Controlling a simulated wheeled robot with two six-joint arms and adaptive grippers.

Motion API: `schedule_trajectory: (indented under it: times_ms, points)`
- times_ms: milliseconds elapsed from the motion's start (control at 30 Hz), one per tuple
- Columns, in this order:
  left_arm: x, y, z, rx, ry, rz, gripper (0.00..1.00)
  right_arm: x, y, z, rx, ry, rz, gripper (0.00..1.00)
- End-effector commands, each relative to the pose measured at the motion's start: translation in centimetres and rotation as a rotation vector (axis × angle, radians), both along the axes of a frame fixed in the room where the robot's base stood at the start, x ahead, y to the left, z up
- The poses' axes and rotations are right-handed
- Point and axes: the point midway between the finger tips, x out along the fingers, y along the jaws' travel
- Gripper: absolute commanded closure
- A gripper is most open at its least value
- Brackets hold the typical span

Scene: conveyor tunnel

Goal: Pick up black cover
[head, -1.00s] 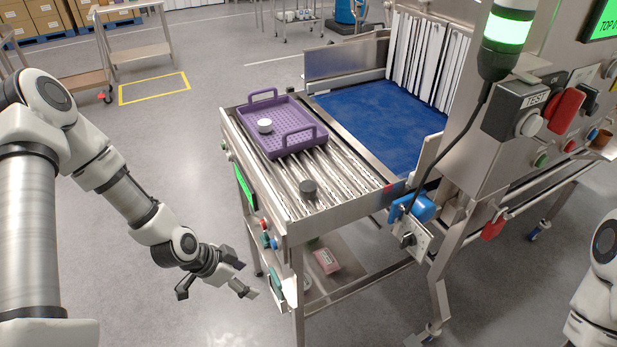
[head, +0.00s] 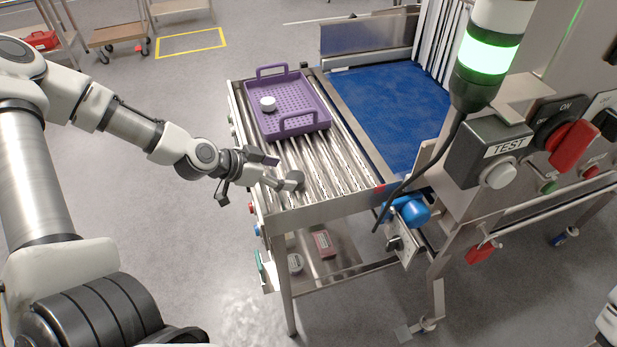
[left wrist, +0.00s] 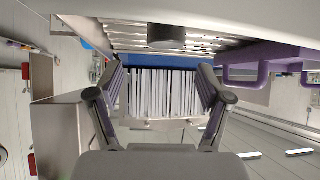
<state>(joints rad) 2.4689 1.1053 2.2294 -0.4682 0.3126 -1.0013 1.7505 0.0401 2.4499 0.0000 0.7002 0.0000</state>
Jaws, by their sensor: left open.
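The black cover (head: 295,178) is a short dark cylinder on the metal rollers, near their front edge. My left gripper (head: 262,177) is just left of it, open and empty, with its fingers pointing toward it; the head view does not show clearly whether a finger touches it. In the left wrist view the picture looks upside down. There the black cover (left wrist: 166,36) stands on the rollers at the top, beyond and outside the spread fingers of the left gripper (left wrist: 160,82). My right gripper is not in view.
A purple tray (head: 297,124) with a white round piece (head: 268,103) in it sits on the rollers behind the cover. A blue belt (head: 375,115) leads toward the strip curtain. A lower shelf (head: 345,258) holds small items. The TEST box (head: 492,148) stands at right.

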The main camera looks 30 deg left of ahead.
Motion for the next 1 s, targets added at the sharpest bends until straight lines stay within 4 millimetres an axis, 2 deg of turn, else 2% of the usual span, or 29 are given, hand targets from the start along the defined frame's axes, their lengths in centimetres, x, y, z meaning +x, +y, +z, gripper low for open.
schedule_trajectory:
  times_ms: [33, 200, 400, 600, 800, 867, 900, 1000]
  points:
    - [0.4, -0.2, -1.4, 0.005, -0.001, -0.004, 0.22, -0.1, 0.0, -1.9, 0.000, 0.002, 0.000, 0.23]
    - [1.3, -0.6, -1.9, 0.003, -0.001, -0.002, 0.22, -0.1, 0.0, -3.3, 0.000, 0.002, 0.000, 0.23]
    - [3.2, -0.9, -4.1, 0.008, 0.001, -0.005, 0.22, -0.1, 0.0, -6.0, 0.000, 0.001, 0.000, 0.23]
    - [4.7, -1.8, -4.7, 0.004, 0.001, -0.003, 0.22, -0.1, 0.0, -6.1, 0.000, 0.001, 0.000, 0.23]
    - [4.7, -1.8, -4.6, -0.001, 0.001, 0.000, 0.22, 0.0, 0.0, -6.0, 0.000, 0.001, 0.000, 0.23]
    - [4.7, -1.8, -4.6, -0.001, 0.001, 0.000, 0.39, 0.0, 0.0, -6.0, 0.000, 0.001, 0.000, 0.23]
    - [4.7, -1.8, -4.6, -0.001, 0.000, -0.001, 0.54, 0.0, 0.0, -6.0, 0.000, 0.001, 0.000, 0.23]
    - [4.7, -1.8, -4.6, 0.000, 0.001, -0.001, 0.86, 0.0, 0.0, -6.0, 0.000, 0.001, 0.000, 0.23]
